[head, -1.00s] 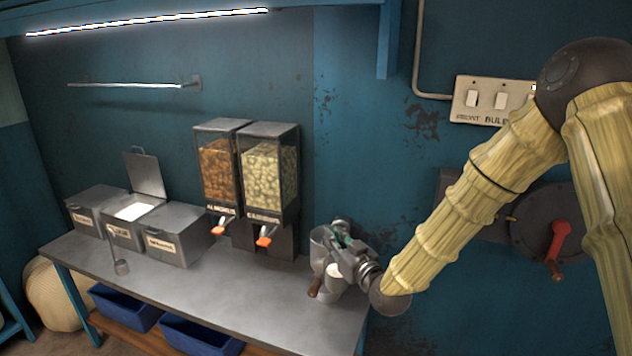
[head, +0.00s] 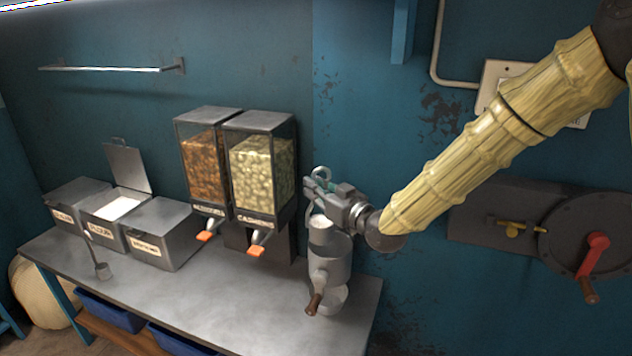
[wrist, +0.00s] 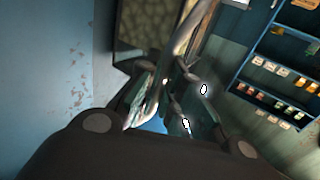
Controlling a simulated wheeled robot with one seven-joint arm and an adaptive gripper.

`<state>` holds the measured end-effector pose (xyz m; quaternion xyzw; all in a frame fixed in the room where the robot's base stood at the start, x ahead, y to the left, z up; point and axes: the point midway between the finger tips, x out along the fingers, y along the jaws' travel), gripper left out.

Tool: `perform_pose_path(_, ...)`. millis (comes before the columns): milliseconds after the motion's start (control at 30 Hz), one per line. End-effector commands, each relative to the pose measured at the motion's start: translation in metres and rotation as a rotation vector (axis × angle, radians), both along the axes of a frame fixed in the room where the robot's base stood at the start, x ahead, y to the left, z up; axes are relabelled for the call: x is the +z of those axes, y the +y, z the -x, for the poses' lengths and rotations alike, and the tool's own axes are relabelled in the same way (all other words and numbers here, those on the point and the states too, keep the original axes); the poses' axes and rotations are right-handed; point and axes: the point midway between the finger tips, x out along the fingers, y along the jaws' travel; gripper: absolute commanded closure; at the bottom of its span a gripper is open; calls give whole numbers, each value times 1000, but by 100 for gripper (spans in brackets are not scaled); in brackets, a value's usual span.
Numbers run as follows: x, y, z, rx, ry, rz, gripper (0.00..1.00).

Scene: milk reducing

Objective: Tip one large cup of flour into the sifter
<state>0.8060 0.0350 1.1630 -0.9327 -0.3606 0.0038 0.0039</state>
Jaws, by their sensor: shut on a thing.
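The sifter (head: 329,268) is a grey metal cylinder with a wooden-knobbed crank, standing at the right end of the counter. My gripper (head: 320,197) is above it, shut on the handle of a metal cup (head: 318,236). White flour shows at the cup's mouth. The cup is at the top of the sifter and looks nearly upright; I cannot tell whether they touch. In the wrist view a curved metal handle (wrist: 185,35) runs between my gripper's fingers (wrist: 160,105); the flour is not visible there.
The open flour bin (head: 112,222) stands between two closed bins at left. Almond (head: 204,165) and cashew (head: 258,170) dispensers stand just left of the sifter. The wall is close behind.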

Motion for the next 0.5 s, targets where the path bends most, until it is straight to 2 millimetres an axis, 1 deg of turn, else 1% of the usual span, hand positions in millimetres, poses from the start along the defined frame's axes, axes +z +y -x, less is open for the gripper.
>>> perform_pose_path(167, -10, 2, 0, 2, 0, 0, 100)
perform_pose_path(433, -33, 1, 0, 1, 1, 0, 100)
perform_pose_path(500, -25, -6, -5, -2, 36, -44, 100)
